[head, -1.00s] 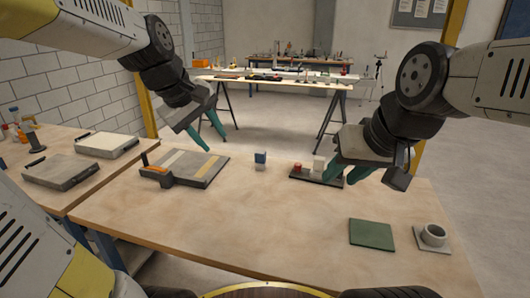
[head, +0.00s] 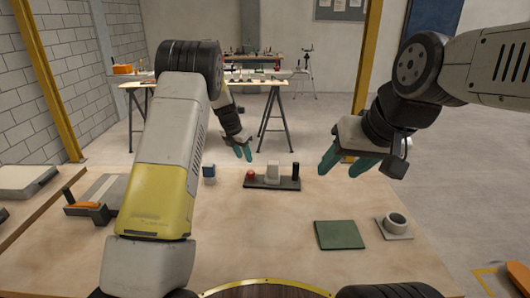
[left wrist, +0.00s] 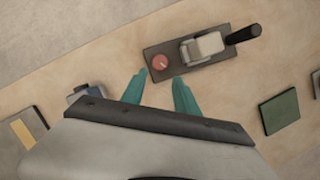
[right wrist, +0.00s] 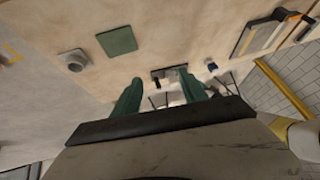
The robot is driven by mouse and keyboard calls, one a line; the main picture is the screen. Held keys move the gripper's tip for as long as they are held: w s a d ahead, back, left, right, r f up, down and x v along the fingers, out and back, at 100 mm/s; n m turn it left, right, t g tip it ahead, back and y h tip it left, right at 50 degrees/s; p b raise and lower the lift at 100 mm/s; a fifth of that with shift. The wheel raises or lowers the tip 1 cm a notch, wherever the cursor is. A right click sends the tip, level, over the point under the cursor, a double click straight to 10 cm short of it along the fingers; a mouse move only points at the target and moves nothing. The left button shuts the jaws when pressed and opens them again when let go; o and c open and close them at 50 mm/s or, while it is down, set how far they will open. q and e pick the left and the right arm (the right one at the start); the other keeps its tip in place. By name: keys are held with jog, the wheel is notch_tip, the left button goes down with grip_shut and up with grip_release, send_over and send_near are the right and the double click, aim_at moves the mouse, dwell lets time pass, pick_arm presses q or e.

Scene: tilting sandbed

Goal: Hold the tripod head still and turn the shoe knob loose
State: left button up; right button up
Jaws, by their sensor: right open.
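The tripod head (head: 272,171) is a pale block on a dark plate (head: 271,184) at the far middle of the table. A black handle (head: 295,172) stands at its right. A red knob (head: 250,175), which looks like the shoe knob, is at its left; it also shows in the left wrist view (left wrist: 160,62). My left gripper (head: 243,153) is open and empty, its fingers pointing towards the knob end, apart from it. My right gripper (head: 342,166) is open and empty, right of the tripod head. In the right wrist view the tripod head is small and partly hidden behind the fingers.
A small blue-and-white block (head: 209,172) stands left of the plate. A green mat (head: 340,235) and a grey ring on a square base (head: 396,224) lie at the right. My left arm hides part of a tray (head: 92,197). The table's front middle is clear.

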jog(key=w+r+g, duration=0.2)
jog(key=w+r, duration=0.1)
jog(key=w, duration=0.9)
jog(key=m+g+h, duration=0.2)
jog(key=m+g, duration=0.2)
send_over(295, 174)
jog(key=w, duration=0.1)
jog(key=f, duration=2.6)
jog(key=shift+w+d+f, duration=0.1)
jog(key=shift+d+f, duration=0.1)
jog(key=shift+f, duration=0.15)
jog(key=shift+w+f, duration=0.1)
jog(key=shift+f, duration=4.2)
